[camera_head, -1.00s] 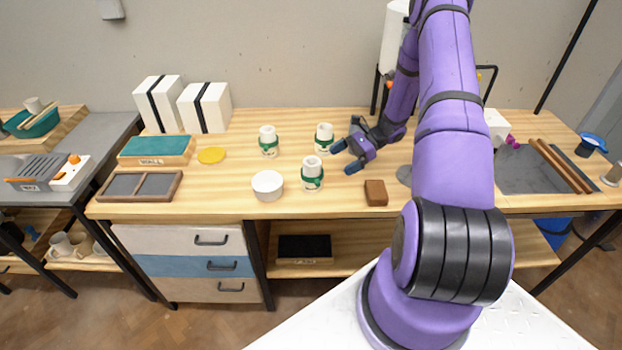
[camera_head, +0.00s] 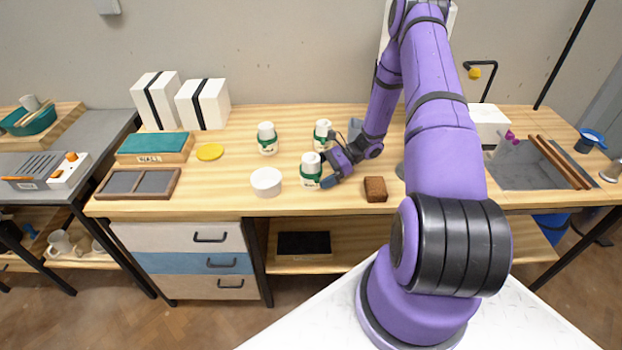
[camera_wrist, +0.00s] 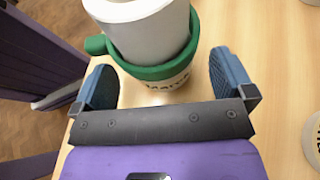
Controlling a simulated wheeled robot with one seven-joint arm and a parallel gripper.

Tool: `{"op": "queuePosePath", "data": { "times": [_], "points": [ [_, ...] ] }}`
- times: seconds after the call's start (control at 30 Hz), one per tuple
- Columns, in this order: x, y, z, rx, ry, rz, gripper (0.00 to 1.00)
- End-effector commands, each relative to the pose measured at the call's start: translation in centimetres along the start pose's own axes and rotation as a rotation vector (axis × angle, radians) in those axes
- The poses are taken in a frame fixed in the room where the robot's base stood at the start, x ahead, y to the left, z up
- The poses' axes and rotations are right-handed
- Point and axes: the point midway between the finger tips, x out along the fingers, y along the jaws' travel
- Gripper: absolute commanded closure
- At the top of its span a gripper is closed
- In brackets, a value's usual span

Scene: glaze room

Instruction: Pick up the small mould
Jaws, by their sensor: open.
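Three white moulds with green bands stand upright on the wooden bench: a front one (camera_head: 311,172), one at back left (camera_head: 267,139) and one at back right (camera_head: 322,134). They look alike in size, and I cannot tell by size which is the small one. My gripper (camera_head: 328,168) is at the right side of the front mould, jaws open. In the wrist view, a white mould with a green band (camera_wrist: 150,45) and a green lug at left is just ahead of and between the spread fingers (camera_wrist: 165,80). Its lettering is partly hidden and not clearly readable.
A white bowl (camera_head: 266,182) stands left of the front mould and a brown block (camera_head: 375,189) to its right. Bench between bowl and tray is clear.

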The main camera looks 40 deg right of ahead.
Motion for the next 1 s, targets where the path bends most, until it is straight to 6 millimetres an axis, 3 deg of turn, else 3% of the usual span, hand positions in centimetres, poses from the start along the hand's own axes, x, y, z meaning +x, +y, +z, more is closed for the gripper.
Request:
{"op": "queuePosePath", "data": {
  "times": [0.13, 0.37, 0.4, 0.63, 1.0],
  "points": [
    [1.9, 0.0, 0.0, 0.000, -0.001, 0.001, 0.00],
    [2.3, 0.0, 0.0, -0.001, 0.001, 0.000, 0.00],
    [2.3, 0.0, 0.0, -0.001, 0.001, 0.000, 0.02],
    [2.2, 0.0, 0.0, -0.001, 0.001, 0.000, 0.55],
    [1.9, -0.1, 0.7, -0.002, 0.000, -0.001, 0.56]
  ]
}}
